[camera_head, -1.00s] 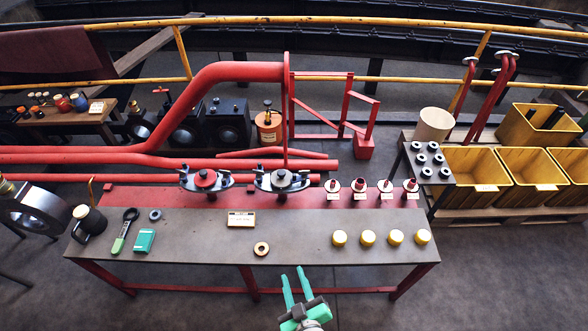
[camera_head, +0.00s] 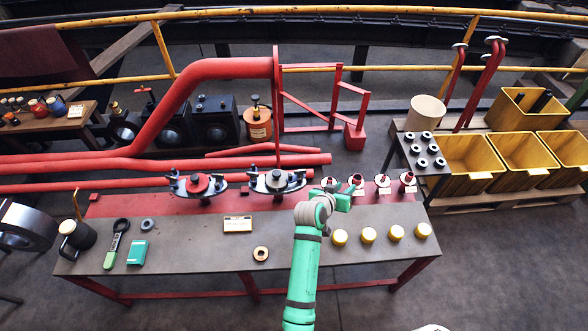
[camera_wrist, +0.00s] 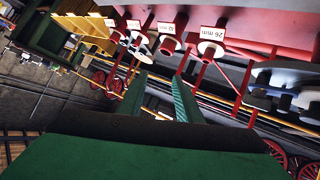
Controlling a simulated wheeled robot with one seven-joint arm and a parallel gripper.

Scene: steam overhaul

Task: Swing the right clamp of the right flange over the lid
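The right flange (camera_head: 277,182) stands at the back of the workbench with a grey lid. Its right clamp (camera_head: 299,178) is a dark and pale arm pointing out to the right; whether it overlaps the lid is too small to tell. Grey flange parts appear at that view's right edge.
Labelled red fittings (camera_head: 382,184) stand close to my gripper, with yellow caps (camera_head: 368,235) in front. A label plate (camera_head: 238,224) and a ring (camera_head: 261,254) lie on the bench (camera_head: 190,247). A red pipe (camera_head: 277,110) rises behind the flanges. Yellow crates (camera_head: 470,165) stand at right.

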